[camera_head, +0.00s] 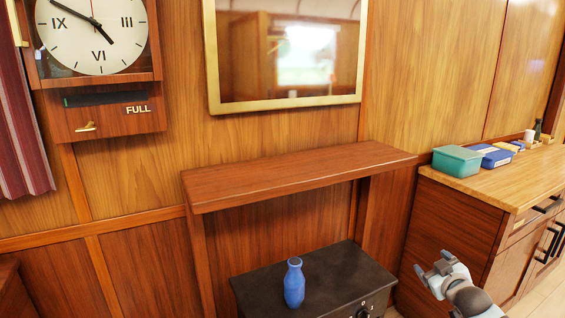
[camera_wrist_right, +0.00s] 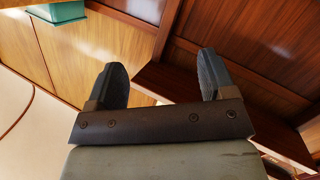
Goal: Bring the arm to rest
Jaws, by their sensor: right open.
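My right gripper (camera_head: 434,264) is at the lower right of the head view, in front of the wooden cabinet's side and to the right of the dark chest. It is open and empty. In the right wrist view its two dark fingers (camera_wrist_right: 162,85) stand wide apart with nothing between them, and wood panelling shows beyond. My left gripper is not in view.
A blue bottle (camera_head: 294,284) stands upright on the dark chest (camera_head: 335,270). The wooden shelf (camera_head: 290,175) above it is bare. The cabinet top (camera_head: 500,185) at right carries a teal box (camera_head: 457,161), a blue box (camera_head: 489,155) and small items. A clock (camera_head: 95,35) hangs upper left.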

